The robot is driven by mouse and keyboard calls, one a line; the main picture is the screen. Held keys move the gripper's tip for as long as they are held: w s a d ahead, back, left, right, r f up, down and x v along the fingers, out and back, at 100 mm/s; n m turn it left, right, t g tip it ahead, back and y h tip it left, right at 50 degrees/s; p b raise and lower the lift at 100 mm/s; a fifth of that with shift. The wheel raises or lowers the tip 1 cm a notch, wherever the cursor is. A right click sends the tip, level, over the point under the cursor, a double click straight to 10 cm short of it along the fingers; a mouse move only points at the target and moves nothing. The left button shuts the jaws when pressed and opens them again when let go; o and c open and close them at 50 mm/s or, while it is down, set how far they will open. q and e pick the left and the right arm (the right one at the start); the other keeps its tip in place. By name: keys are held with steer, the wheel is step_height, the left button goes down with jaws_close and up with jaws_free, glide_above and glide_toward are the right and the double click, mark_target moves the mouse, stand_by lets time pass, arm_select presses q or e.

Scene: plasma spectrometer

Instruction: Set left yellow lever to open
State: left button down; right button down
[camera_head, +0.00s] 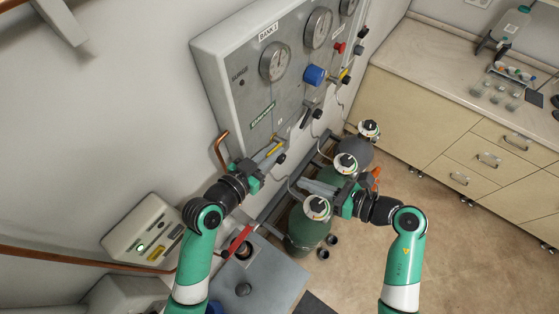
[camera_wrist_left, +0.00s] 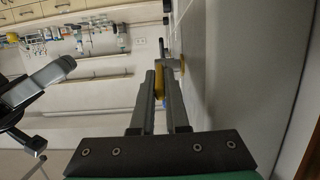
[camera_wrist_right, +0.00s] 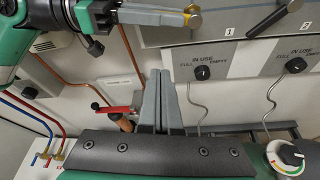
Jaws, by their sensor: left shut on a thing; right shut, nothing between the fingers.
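The left yellow lever (camera_head: 274,147) is at the lower left of the grey gas panel. My left gripper (camera_head: 270,157) is at the panel, shut on this lever. The left wrist view shows the yellow lever (camera_wrist_left: 159,83) between the two fingers (camera_wrist_left: 160,80). The right wrist view shows the lever's yellow end (camera_wrist_right: 195,20) at the left fingertips (camera_wrist_right: 183,16); the fingers hide part of it. My right gripper (camera_head: 314,187) is shut and empty, above the green cylinders. Its closed fingers (camera_wrist_right: 158,80) show in the right wrist view.
The gas panel (camera_head: 226,80) carries gauges, a blue knob (camera_head: 314,75), a black-handled valve (camera_head: 308,115) and another yellow lever (camera_head: 345,75). Green cylinders (camera_head: 307,228) stand below. A red-handled valve (camera_head: 240,240) is beside my left arm. The floor (camera_head: 430,230) at right is clear.

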steer(key=w+a+r, duration=0.1)
steer(key=w+a, duration=0.4)
steer(key=a, duration=0.3)
stand_by(0.4)
